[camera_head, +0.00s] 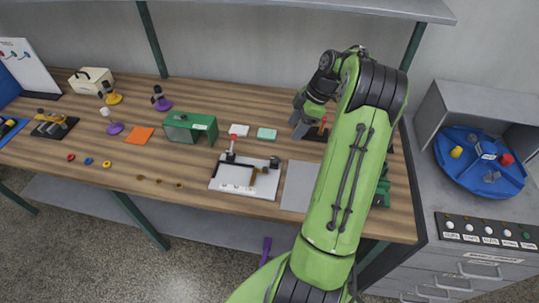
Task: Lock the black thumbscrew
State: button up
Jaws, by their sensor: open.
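I cannot pick out the black thumbscrew with certainty at this size. A white fixture plate (228,185) lies near the table's front edge, with a red-tipped upright, a brown block and a small dark knob (274,162) at its right side. My gripper (298,128) is open at the back right of the table, beside a dark base with a red-topped part (322,126). The gripper partly hides that base. I cannot tell whether they touch. My green arm hides the table to the right of the grey mat.
A green box (190,128), a white pad (239,130) and a teal pad (267,133) are left of my gripper. A grey mat (298,185) lies beside the fixture plate. A shelf (300,8) runs overhead. A blue turntable (480,180) stands in the right cabinet.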

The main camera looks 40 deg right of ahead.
aim_at(275, 158)
jog(key=b+x, duration=0.2)
jog(key=x, duration=1.2)
jog(key=shift+w+f, duration=0.1)
jog(key=shift+f, duration=0.15)
jog(key=c, duration=1.1)
jog(key=shift+o, duration=0.2)
